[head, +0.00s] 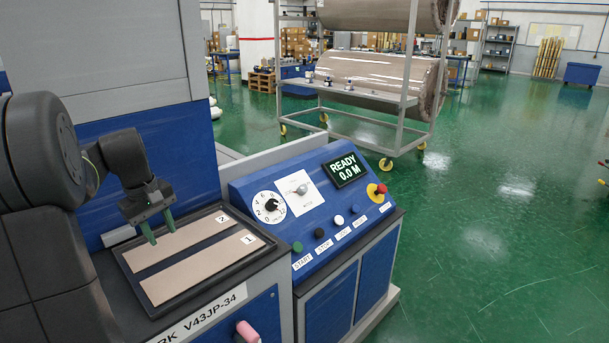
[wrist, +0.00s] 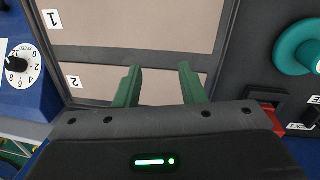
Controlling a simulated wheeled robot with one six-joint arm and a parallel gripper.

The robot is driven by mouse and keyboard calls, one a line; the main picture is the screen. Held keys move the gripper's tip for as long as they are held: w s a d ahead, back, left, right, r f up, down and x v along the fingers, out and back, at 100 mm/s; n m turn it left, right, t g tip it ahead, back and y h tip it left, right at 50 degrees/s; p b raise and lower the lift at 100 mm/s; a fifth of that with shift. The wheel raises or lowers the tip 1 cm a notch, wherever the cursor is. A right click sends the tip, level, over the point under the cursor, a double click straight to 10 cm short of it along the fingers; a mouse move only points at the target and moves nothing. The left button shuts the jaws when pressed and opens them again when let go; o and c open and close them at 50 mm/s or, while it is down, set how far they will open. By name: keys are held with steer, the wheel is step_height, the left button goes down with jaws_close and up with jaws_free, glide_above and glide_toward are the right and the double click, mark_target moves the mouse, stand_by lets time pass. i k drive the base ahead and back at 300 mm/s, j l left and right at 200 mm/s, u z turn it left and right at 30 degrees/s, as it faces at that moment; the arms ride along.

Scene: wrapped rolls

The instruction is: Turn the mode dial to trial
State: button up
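The mode dial seems to be the grey knob (head: 301,189) on a white plate (head: 308,203) on the sloped blue control panel (head: 245,187) in the head view. Its lettering is too small to read, so I cannot tell its setting. My gripper (head: 160,236) has green fingers, held apart with nothing between them. It is left of the panel, above a dark tray with two tan strips. The fingers also show apart in the wrist view (wrist: 160,78). The knob itself is not visible there.
A numbered speed dial (head: 268,207) sits left of the grey knob. A display (head: 345,169) reads READY 0.0 M. Several push buttons line the panel's lower part, with a red emergency button (head: 381,189) at right. The wrist view shows a teal knob (wrist: 297,47) at right.

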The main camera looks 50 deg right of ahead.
mark_target(303, 188)
steer(key=l, duration=1.4)
steer(key=i+l, duration=0.15)
steer(key=l, duration=1.2)
steer(key=i+u, duration=0.05)
